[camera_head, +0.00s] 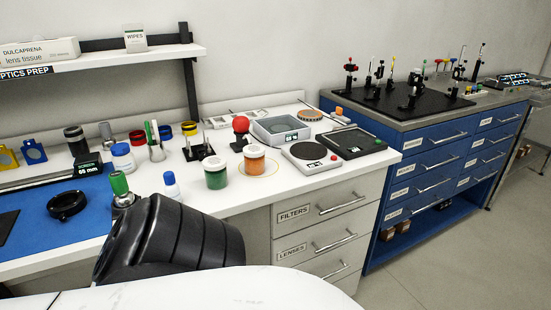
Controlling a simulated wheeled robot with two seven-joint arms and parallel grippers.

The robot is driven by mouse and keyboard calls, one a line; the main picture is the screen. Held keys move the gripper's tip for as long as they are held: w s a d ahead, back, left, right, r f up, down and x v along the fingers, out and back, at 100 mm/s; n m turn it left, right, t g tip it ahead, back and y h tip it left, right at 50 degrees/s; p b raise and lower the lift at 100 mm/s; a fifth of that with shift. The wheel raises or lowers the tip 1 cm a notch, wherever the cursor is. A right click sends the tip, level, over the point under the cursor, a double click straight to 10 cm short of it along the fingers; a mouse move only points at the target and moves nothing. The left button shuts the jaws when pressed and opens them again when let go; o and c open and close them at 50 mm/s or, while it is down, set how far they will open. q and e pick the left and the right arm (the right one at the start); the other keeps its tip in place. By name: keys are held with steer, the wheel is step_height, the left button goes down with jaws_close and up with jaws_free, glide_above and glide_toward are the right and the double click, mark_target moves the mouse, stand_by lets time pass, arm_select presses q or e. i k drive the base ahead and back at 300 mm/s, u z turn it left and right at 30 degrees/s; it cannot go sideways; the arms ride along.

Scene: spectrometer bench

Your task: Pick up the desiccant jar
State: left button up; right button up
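Two jars with white lids stand upright, close together, near the front edge of the white bench. One jar (254,160) has orange contents and the other jar (215,173) has green contents. The orange one stands to the right of the green one, on or beside a thin yellow ring. A white jar with a blue lid (122,157) stands farther left on the bench. No label that says desiccant can be read, so I cannot tell for certain which is the desiccant jar. Neither of my grippers is in view.
Behind the jars are a red ball on a stand (240,132) and a grey tray (282,127). A round-plate device (308,157) stands to the right. A blue-capped bottle (171,186) and a green-topped item (120,186) stand front left. A shelf (130,57) overhangs the left.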

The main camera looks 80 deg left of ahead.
mark_target(215, 167)
steer(key=i, duration=1.4)
steer(key=u, duration=2.3)
